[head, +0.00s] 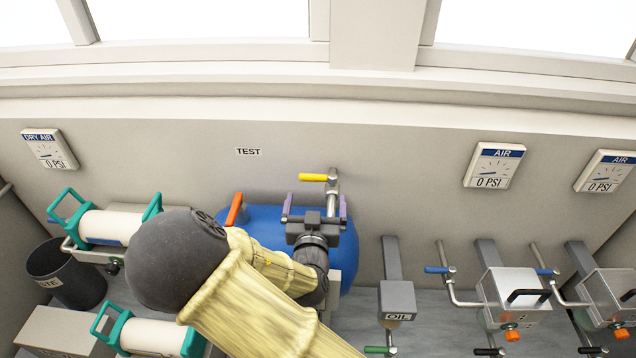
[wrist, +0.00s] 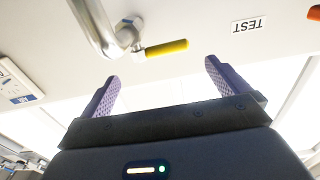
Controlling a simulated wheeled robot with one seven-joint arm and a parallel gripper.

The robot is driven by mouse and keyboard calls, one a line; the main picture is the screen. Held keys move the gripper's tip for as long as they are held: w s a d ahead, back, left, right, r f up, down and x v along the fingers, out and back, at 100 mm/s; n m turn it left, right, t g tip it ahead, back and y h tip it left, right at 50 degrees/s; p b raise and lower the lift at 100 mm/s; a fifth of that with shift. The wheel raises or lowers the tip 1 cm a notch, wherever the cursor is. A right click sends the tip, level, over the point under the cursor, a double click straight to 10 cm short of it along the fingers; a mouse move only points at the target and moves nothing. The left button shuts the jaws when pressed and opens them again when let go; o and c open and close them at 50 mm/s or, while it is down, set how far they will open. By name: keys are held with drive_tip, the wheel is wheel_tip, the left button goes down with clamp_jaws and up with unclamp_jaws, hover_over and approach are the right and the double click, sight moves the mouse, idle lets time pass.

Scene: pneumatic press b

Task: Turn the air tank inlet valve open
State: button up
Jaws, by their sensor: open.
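The blue air tank (head: 264,222) lies against the back wall, partly hidden behind my arm and gripper. A valve with a yellow lever (head: 313,177) sits on a grey pipe above the tank; the lever points left. An orange lever (head: 235,209) stands tilted at the tank's left. No label shows which is the inlet valve. My gripper (head: 315,207) is open and empty, its purple fingers below the yellow lever and apart from it. In the wrist view, which is upside down, the yellow lever (wrist: 166,48) lies just beyond and between the fingertips (wrist: 160,75).
A TEST label (head: 248,152) is on the wall. Teal-handled cylinders (head: 110,224) and a dark bin (head: 68,275) stand left. An OIL block (head: 397,298) and grey boxes with blue-lever pipes (head: 515,290) stand right. Gauges (head: 494,166) hang on the wall, the nearer reading 0 PSI.

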sight(317, 180)
drive_tip(key=w, duration=0.9)
drive_tip(key=shift+d+b, duration=0.15)
drive_tip(key=shift+b, duration=0.15)
drive_tip(key=c, duration=1.1)
drive_tip(key=shift+c, duration=0.2)
